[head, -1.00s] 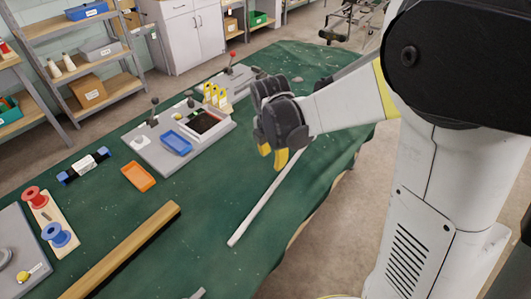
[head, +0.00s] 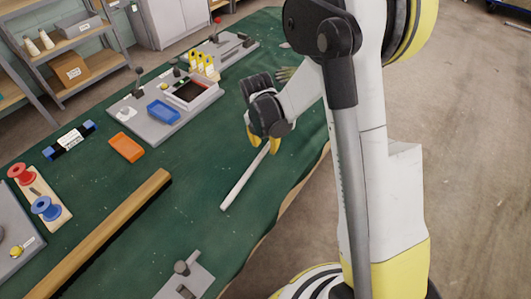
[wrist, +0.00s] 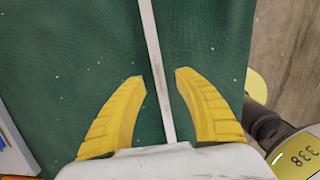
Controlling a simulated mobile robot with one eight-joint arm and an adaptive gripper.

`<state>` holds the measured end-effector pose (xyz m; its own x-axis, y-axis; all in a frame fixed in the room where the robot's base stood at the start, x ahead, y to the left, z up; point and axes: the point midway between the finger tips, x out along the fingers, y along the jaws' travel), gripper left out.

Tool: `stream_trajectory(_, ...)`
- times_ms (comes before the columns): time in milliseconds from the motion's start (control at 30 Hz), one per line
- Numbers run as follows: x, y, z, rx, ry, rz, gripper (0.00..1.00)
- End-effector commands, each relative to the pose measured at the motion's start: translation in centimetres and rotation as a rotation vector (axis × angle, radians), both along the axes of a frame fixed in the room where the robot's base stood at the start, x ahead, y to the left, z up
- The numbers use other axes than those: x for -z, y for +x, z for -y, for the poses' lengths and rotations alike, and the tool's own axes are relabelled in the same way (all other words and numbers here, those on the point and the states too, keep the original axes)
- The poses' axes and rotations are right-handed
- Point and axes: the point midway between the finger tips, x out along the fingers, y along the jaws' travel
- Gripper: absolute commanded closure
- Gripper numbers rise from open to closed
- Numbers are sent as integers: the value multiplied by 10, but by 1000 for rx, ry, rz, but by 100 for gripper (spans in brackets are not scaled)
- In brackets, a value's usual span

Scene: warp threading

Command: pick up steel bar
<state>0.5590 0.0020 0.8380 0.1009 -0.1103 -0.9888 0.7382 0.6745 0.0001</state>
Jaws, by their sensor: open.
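The steel bar (head: 244,180) is a long, thin, pale grey bar lying on the green table. In the head view its far end is hidden behind my gripper (head: 264,146). In the wrist view the bar (wrist: 154,62) runs from the top edge down between the two yellow fingertips of my gripper (wrist: 160,76). A gap shows on each side of it, and neither finger appears to touch it. My gripper is open and points down over the bar. I cannot tell its exact height above the table.
A wooden beam (head: 102,232) lies to the left. Beyond it are an orange tray (head: 126,147), a blue tray (head: 163,111) and a grey board (head: 142,126). Spools (head: 46,208) stand at far left. A grey fixture (head: 187,275) sits in front. Green cloth around the bar is clear.

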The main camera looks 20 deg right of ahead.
Motion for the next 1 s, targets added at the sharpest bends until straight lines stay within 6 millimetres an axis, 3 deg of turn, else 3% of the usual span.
stream_trajectory(33,12,1,1,0,0,0,61)
stream_trajectory(100,18,2,1,0,0,0,61)
stream_trajectory(333,18,2,2,0,0,0,62)
stream_trajectory(467,18,2,2,0,0,0,100)
stream_trajectory(1000,15,2,2,0,0,0,100)
